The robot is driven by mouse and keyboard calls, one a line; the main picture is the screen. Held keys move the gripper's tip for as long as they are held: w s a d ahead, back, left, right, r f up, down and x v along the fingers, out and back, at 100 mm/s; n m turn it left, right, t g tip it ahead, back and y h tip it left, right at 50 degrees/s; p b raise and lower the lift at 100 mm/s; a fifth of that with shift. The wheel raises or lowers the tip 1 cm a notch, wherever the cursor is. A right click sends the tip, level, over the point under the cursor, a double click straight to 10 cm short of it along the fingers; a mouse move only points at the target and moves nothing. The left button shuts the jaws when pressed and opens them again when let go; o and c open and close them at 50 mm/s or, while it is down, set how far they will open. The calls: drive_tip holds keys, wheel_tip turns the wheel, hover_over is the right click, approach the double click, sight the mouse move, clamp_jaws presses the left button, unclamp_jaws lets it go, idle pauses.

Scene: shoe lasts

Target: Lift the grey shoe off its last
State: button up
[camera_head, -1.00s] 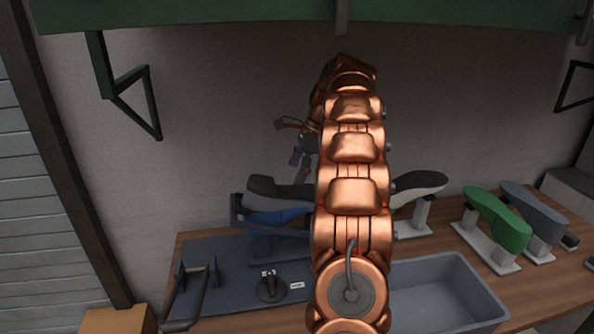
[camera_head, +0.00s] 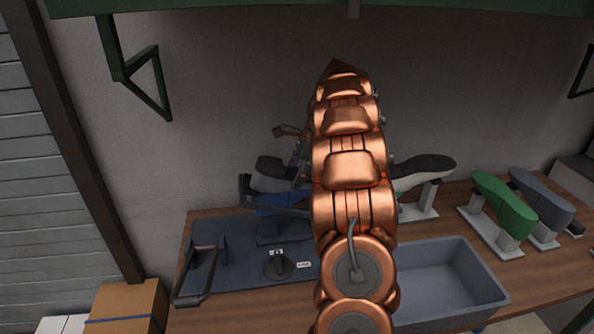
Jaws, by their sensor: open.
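A grey shoe (camera_head: 268,183) with a dark sole on top rests sole-up on a blue holder (camera_head: 278,202) at the left of the bench. My copper arm hides its right part, and I cannot make out the last inside it. My gripper (camera_head: 292,142) shows only in part, just left of the arm and above the shoe. Its jaws are open; the fingertips are mostly hidden, and I cannot tell whether they touch the shoe.
A dark-soled pale shoe (camera_head: 428,170) stands right of my arm. A green form (camera_head: 503,203) and a blue-grey form (camera_head: 542,196) stand further right. A grey bin (camera_head: 450,285), a dark mat (camera_head: 222,237) with a black handle frame (camera_head: 205,270), and a cardboard box (camera_head: 130,307) are nearer.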

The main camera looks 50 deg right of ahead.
drive_tip(key=shift+c, duration=0.4)
drive_tip(key=c, duration=1.5)
drive_tip(key=shift+r, duration=0.15)
drive_tip(key=shift+r+p, duration=3.2)
drive_tip(key=shift+r, duration=1.25)
drive_tip(key=shift+o, duration=0.3)
wheel_tip(320, 180, up, 6)
drive_tip(key=shift+w, duration=0.1)
